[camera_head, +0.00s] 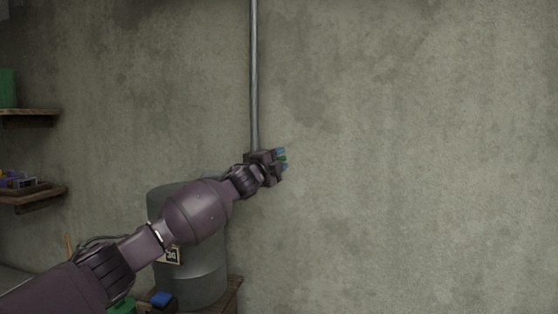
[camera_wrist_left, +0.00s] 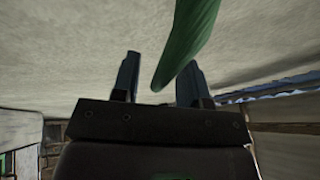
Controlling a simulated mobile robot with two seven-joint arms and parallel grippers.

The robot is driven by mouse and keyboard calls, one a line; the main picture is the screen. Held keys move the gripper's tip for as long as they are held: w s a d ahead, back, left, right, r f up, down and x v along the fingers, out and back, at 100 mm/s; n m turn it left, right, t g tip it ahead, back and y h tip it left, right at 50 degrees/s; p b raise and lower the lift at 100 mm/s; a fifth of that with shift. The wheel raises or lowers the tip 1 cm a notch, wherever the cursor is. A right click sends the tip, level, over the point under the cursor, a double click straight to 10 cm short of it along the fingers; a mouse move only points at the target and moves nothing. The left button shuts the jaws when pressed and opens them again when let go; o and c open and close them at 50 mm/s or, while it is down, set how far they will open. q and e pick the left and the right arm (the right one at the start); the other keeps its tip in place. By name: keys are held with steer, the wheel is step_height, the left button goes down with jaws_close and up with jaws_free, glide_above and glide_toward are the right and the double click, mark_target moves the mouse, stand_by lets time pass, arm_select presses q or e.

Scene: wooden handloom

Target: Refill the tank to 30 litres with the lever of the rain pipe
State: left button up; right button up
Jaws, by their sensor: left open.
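The grey rain pipe (camera_head: 254,70) runs down the wall, and its lower end is hidden behind my left gripper. My left gripper (camera_head: 282,158) is at the pipe's lower end, its blue fingers open. A green piece, seemingly the lever (camera_head: 283,158), shows between the fingertips. In the left wrist view the green lever (camera_wrist_left: 192,40) hangs down with its tip between the open fingers (camera_wrist_left: 160,70); I cannot tell if it touches them. The grey tank (camera_head: 205,285) stands below, partly hidden by my left arm, with a label (camera_head: 173,256) reading 30. My right gripper is out of view.
The tank stands on a wooden stand (camera_head: 232,297). A blue item (camera_head: 161,299) and a green item (camera_head: 122,306) are at its left. Wooden shelves (camera_head: 30,112) hang at the far left. The wall right of my gripper is bare.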

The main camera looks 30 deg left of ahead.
arm_select(q)
jaws_close()
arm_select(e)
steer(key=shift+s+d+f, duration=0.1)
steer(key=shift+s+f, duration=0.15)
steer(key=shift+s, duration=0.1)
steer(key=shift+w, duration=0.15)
